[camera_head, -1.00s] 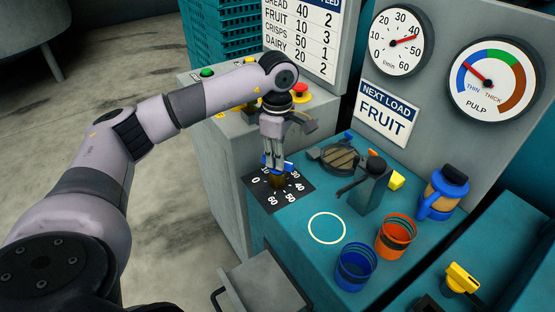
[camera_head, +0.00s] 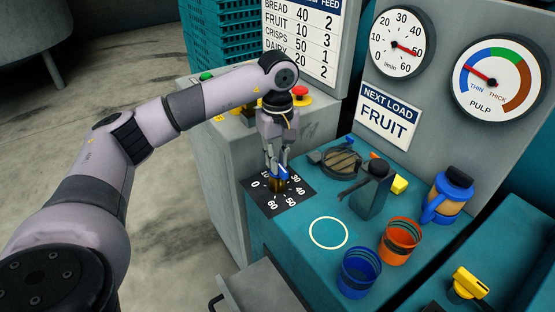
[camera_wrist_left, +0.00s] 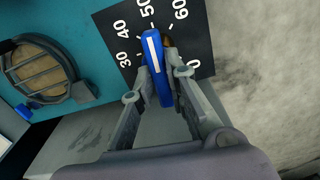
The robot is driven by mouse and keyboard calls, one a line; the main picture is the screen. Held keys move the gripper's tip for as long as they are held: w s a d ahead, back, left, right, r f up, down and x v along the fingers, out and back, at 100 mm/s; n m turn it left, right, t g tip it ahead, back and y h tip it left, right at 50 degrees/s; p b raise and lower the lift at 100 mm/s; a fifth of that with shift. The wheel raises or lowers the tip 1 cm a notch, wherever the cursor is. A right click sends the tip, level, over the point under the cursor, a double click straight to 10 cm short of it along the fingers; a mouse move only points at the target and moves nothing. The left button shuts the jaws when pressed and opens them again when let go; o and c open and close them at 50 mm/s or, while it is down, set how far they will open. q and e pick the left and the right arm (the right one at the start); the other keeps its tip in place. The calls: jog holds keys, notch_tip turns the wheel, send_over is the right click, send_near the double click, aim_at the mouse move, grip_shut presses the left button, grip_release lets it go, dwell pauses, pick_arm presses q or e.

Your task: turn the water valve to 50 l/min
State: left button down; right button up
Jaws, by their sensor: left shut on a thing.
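The blue water valve handle (camera_head: 283,174) stands on a black dial plate (camera_head: 256,195) at the left corner of the teal counter. In the left wrist view the handle (camera_wrist_left: 153,50) has a white line that points at about the 50 mark of the plate (camera_wrist_left: 187,43). My left gripper (camera_head: 277,176) points down from above and is shut on the handle, with a finger on each side; it also shows in the left wrist view (camera_wrist_left: 158,90). The l/min gauge (camera_head: 397,25) on the grey panel has its red needle at about 50. My right gripper is not in view.
Red button (camera_head: 299,96) behind the arm.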

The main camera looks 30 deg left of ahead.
pick_arm(q)
jog(key=shift+w+r, duration=0.1)
jog(key=shift+r, duration=0.05)
jog(key=c, duration=1.6)
grip_release()
notch_tip(320, 180, up, 12)
jog(key=shift+f, duration=0.1)
